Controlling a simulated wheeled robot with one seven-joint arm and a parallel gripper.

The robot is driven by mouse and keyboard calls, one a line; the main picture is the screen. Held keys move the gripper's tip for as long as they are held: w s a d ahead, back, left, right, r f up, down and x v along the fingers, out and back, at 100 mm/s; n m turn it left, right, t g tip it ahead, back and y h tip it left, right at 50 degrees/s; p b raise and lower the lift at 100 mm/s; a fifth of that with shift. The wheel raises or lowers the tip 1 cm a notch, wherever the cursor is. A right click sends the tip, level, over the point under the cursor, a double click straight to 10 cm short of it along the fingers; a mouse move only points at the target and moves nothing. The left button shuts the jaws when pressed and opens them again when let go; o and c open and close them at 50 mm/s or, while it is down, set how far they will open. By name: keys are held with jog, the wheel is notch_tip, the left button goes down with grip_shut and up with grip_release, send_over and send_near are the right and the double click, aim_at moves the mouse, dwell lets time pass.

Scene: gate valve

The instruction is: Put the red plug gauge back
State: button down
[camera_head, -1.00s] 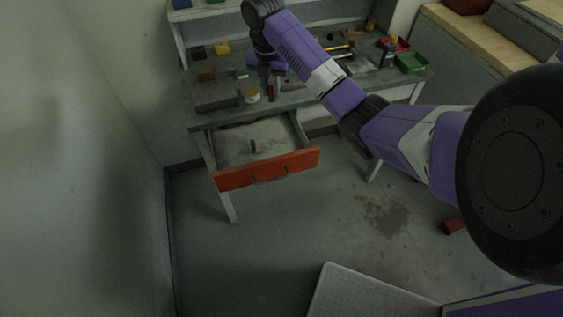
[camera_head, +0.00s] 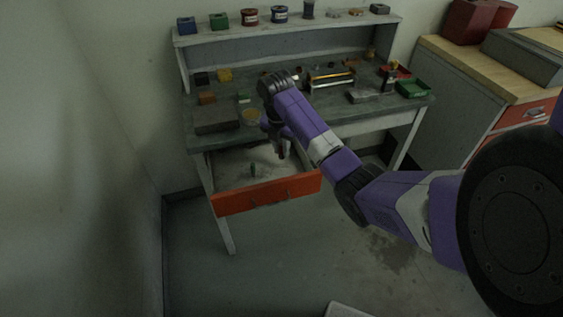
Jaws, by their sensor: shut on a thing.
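My gripper (camera_head: 280,151) points down over the right rear part of the open drawer, just in front of the bench's front edge. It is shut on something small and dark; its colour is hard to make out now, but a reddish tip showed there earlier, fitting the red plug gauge. The fingers hide most of it. The open drawer (camera_head: 232,203) has an orange-red front and a grey inside. A small green upright piece (camera_head: 252,170) stands in the drawer, to the left of my gripper and apart from it.
Tins and boxes line the shelf above. A wooden-topped cabinet (camera_head: 480,70) stands at right. The floor before the drawer is clear.

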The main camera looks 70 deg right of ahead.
aim_at(281, 158)
jog(key=shift+f, duration=2.9)
jog(key=shift+f, duration=0.15)
jog(key=c, duration=1.3)
grip_release()
jog(key=r, duration=0.4)
jog(key=a+r, duration=0.1)
jog(key=r, duration=0.7)
jog(key=shift+a+r, duration=0.15)
jog(key=shift+a, duration=0.1)
